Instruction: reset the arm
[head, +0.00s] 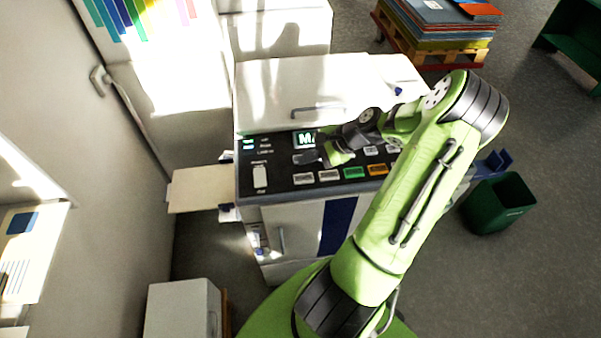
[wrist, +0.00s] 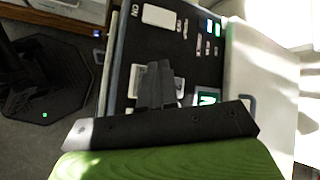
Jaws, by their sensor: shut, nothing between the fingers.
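My green arm reaches up from the bottom of the head view and bends over a copier-like machine (head: 285,225). My gripper (head: 304,158) is above the machine's dark control panel (head: 272,182), near the lit display (head: 303,139). In the wrist view the gripper (wrist: 158,68) is shut and empty, its fingers together over the panel (wrist: 150,45). Pale buttons show around the fingers, and a lit green display (wrist: 207,99) is to their right. I cannot tell whether the fingertips touch a button. Part of the panel is hidden behind my arm.
A white lid (head: 275,90) with a handle lies behind the panel. A tray (head: 200,188) sticks out on the machine's left. A green bin (head: 498,205) stands at the right, and a loaded pallet (head: 430,45) at the back. Open floor (head: 540,150) lies at the right.

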